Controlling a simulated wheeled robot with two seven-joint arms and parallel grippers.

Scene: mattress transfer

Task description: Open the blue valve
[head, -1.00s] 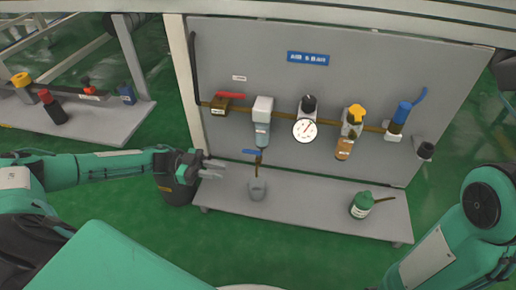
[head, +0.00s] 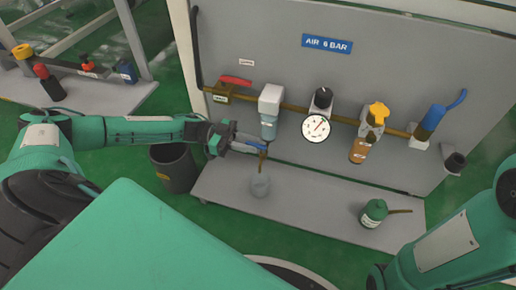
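The blue valve handle (head: 257,146) is a small blue lever on a brass drain under the clear-bowled filter (head: 270,113). My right gripper is out of view; only my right arm shows at the lower right.
The brass pipe carries a red-handled valve (head: 236,80), a pressure gauge (head: 316,128), a yellow-topped unit (head: 376,112) and a blue part (head: 433,118) with a blue hose. A green bottle (head: 374,212) stands on the shelf (head: 310,205). A dark bin (head: 172,168) stands below my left forearm.

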